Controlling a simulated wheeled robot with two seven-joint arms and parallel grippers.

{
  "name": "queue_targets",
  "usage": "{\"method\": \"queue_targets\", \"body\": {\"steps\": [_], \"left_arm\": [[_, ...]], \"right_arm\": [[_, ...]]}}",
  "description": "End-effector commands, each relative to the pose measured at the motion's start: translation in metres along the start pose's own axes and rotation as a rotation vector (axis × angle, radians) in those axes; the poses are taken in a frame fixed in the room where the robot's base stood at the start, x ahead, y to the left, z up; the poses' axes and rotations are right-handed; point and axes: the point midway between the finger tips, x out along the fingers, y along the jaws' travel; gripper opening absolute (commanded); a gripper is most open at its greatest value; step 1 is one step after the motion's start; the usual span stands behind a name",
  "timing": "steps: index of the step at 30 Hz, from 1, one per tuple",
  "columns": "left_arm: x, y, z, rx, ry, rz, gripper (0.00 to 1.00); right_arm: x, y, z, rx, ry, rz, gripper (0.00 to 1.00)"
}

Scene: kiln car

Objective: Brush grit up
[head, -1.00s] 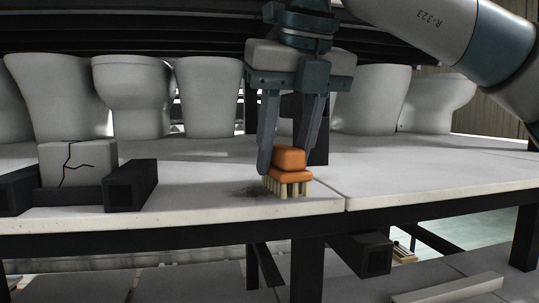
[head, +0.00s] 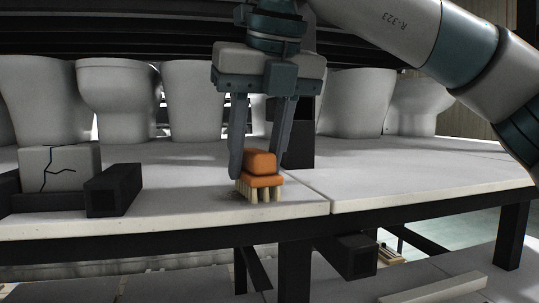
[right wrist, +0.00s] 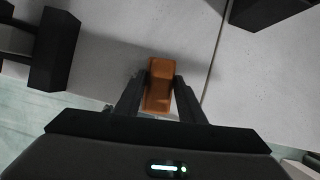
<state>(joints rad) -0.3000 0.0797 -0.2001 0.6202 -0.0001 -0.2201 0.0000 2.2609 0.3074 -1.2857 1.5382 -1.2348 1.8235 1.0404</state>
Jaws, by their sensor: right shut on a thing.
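An orange brush (head: 261,163) with pale bristles stands bristles down on the pale slab (head: 390,180), near its front edge. My right gripper (head: 258,168) is shut on the brush's orange body, one finger on each side. The right wrist view also shows the brush (right wrist: 158,85) between the fingers. My left gripper is not in view.
A cracked grey block (head: 62,168) sits between black box-section bars (head: 114,189) at the left. Several white ceramic pieces (head: 193,100) stand in a row behind. A black post (head: 299,135) rises behind the brush. The slab's right side is clear.

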Motion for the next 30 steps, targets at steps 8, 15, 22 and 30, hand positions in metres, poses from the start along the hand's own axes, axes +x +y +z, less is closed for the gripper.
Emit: {"method": "queue_targets", "body": {"steps": [8, 15, 22, 30], "left_arm": [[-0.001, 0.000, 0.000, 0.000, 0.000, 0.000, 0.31], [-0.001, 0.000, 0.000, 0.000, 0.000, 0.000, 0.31], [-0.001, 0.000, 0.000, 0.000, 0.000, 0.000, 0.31], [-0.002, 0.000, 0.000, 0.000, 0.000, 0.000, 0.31]], "right_arm": [[0.001, 0.019, 0.002, -0.003, 0.001, 0.000, 0.18], [0.001, 0.022, 0.003, -0.001, 0.001, 0.000, 0.18], [0.001, 0.023, 0.003, -0.001, 0.001, 0.000, 0.18], [0.002, 0.037, 0.004, -0.002, 0.001, 0.000, 0.18]]}}
